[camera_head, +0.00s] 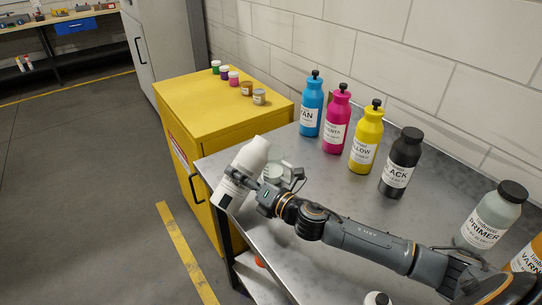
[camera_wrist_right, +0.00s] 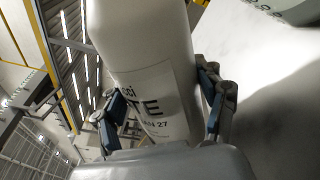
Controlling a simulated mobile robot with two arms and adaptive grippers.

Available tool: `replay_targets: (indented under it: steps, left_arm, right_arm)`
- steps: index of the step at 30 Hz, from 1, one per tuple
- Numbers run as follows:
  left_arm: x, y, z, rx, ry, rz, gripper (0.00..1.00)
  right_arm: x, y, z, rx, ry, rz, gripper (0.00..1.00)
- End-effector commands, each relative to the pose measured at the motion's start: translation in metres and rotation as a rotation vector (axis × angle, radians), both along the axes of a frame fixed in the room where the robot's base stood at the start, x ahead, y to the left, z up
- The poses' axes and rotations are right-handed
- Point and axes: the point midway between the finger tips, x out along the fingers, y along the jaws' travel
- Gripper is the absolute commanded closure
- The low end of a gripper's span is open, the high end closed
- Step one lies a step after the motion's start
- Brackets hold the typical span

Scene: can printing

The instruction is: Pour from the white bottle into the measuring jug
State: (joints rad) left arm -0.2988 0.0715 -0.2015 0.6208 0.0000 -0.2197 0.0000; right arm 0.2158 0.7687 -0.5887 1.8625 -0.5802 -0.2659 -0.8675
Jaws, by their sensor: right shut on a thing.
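The white bottle (camera_head: 246,163) is in my right gripper (camera_head: 247,186), off the left end of the metal bench. It is tilted, its upper end leaning right and its dark-lettered label low down. In the right wrist view the bottle (camera_wrist_right: 150,60) fills the middle, with the fingers of the right gripper (camera_wrist_right: 165,110) closed on both sides of it. A pale grey-green vessel, probably the measuring jug (camera_head: 273,172), stands just right of the bottle, partly hidden by my gripper. I cannot see what is inside it. My left gripper is not in view.
Cyan (camera_head: 311,105), magenta (camera_head: 336,122), yellow (camera_head: 366,143) and black (camera_head: 402,164) bottles line the bench's back. A primer bottle (camera_head: 488,218) and an orange-labelled bottle (camera_head: 528,258) stand at right. A yellow cabinet (camera_head: 205,115) holds several small jars.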

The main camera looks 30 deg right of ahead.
Motion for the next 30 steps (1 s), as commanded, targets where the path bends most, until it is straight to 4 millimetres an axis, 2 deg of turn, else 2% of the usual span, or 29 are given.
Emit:
replay_targets:
  steps: [1, 6, 8, 14, 16, 21, 26, 30]
  left_arm:
    - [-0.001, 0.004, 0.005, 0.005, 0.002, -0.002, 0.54]
    - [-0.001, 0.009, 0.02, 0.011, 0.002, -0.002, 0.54]
    - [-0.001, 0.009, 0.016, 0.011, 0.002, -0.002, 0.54]
    - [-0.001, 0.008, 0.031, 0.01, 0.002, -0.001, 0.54]
    - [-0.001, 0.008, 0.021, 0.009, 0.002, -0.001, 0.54]
    - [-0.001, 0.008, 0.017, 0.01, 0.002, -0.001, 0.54]
    - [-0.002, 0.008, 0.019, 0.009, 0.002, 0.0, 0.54]
    - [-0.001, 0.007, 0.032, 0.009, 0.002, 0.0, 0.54]
  right_arm:
    - [0.002, -0.002, 0.009, -0.017, -0.013, -0.003, 0.92]
    - [0.005, -0.01, 0.025, -0.138, -0.064, -0.004, 0.92]
    - [0.006, -0.013, 0.02, -0.233, -0.103, -0.003, 0.92]
    - [0.005, -0.01, 0.03, -0.531, -0.229, -0.003, 0.92]
    - [0.005, -0.01, 0.018, -0.623, -0.266, -0.002, 0.92]
    - [0.005, -0.011, 0.013, -0.788, -0.338, -0.003, 0.92]
    - [0.006, -0.012, 0.015, -0.857, -0.367, -0.003, 0.92]
    - [0.006, -0.012, 0.028, -0.866, -0.371, -0.003, 0.92]
